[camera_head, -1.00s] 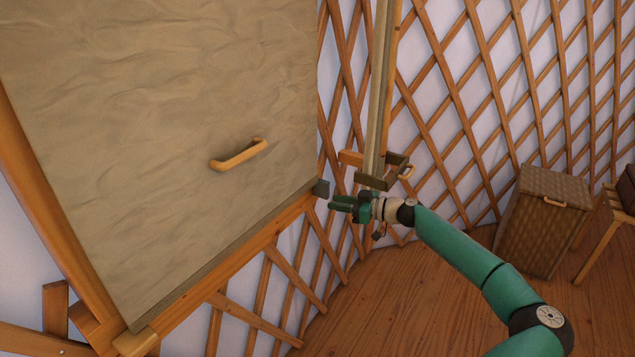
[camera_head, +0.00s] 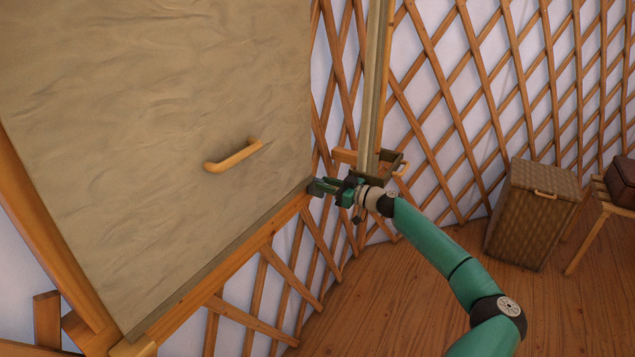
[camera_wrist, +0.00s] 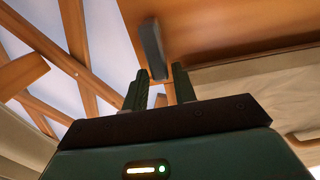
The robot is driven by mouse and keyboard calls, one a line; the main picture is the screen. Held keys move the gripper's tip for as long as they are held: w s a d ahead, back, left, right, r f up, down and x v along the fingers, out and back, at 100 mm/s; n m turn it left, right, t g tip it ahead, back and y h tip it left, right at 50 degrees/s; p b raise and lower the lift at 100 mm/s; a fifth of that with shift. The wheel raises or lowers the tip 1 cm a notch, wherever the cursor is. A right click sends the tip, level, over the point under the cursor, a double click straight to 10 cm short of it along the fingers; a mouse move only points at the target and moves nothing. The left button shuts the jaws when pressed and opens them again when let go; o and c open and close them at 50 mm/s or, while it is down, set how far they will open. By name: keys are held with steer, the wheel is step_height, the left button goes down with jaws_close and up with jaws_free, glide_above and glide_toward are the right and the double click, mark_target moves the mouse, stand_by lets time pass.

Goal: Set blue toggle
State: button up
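The toggle is a small grey-blue block (camera_head: 316,187) at the lower right corner of the felt panel's wooden frame. In the wrist view the toggle (camera_wrist: 152,48) is a slim upright bar against the wood, and its lower end shows in the gap between my fingertips. My gripper (camera_head: 328,185) is at that corner, right beside the toggle. In the wrist view my gripper (camera_wrist: 159,86) is open, with one finger on each side of the toggle's end. I cannot tell whether a finger touches it.
The felt panel (camera_head: 170,110) has a wooden handle (camera_head: 234,156). A hanging post with a small bracket (camera_head: 392,160) stands just behind my gripper. The lattice wall (camera_head: 480,110) runs behind. A woven basket (camera_head: 530,215) and a stool (camera_head: 600,205) stand at right on open floor.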

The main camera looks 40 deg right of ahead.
mark_target(318, 179)
steer(key=x, duration=0.3)
steer(key=shift+w, duration=0.2)
steer(key=shift+a, duration=0.1)
jaws_close()
